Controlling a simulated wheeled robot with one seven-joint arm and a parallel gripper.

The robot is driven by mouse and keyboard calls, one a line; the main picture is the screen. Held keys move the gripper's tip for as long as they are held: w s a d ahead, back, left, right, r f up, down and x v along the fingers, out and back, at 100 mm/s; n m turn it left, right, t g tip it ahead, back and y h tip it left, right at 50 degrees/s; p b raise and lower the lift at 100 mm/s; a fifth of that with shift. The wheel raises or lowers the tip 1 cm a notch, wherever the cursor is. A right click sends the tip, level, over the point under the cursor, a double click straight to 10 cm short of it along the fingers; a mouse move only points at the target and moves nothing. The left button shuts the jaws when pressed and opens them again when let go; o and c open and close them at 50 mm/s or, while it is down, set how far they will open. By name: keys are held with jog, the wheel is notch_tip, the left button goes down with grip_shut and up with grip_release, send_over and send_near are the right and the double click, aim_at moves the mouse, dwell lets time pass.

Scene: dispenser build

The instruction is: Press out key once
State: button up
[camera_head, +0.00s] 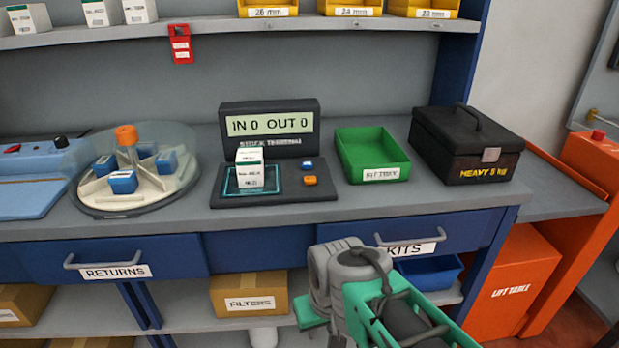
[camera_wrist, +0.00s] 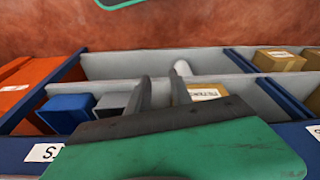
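The stock terminal (camera_head: 270,130) stands at the back of the counter, and its display reads IN 0 OUT 0. On its dark base are a small blue key (camera_head: 308,165) and an orange key (camera_head: 310,181); I cannot read which is the out key. A white box with a green top (camera_head: 250,175) stands on the base's outlined pad, left of the keys. My gripper (camera_wrist: 160,88) shows in the wrist view with its two grey fingers apart and nothing between them. In the head view my arm is in front of the counter, below and right of the terminal; the fingertips are not clear there.
A green kit tray (camera_head: 400,164) and a black heavy box (camera_head: 468,150) stand right of the terminal. A round dispenser (camera_head: 96,204) with blue blocks stands to its left. Drawer handles (camera_head: 113,261) stick out below the counter edge. A shelf (camera_head: 200,33) runs above.

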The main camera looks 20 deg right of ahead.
grip_shut()
dwell(0.9)
